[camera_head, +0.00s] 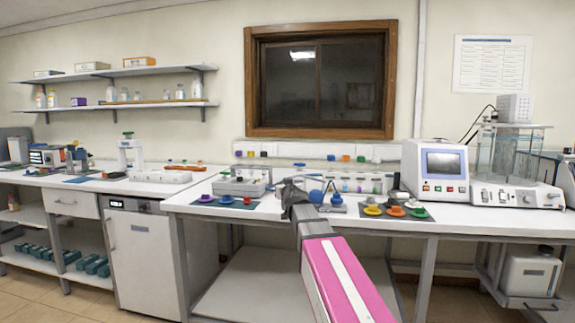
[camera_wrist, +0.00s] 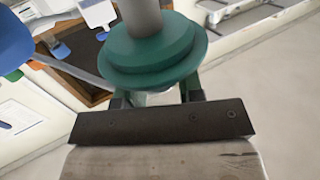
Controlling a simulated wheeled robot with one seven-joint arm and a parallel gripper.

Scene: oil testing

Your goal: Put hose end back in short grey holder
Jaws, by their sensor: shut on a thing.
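My gripper (camera_wrist: 157,98) is shut on a green, stepped round piece (camera_wrist: 150,50) with a grey tube rising from it. I take this piece to be the hose end. In the head view my gripper (camera_head: 291,188) is over the middle bench, and my pink arm hides much around it. The held piece cannot be made out there. I cannot pick out the short grey holder for certain. A blue ball (camera_head: 315,196) and a small blue-topped grey item (camera_head: 336,202) stand just right of my gripper. A large blue shape (camera_wrist: 14,42) shows at the left of the wrist view.
On the bench, a mat with coloured discs (camera_head: 225,201) lies left of my gripper. Another such mat (camera_head: 397,212) lies to the right. A grey-white apparatus (camera_head: 243,186) stands behind left. A monitor unit (camera_head: 435,172) and a glass bath (camera_head: 508,155) stand at right.

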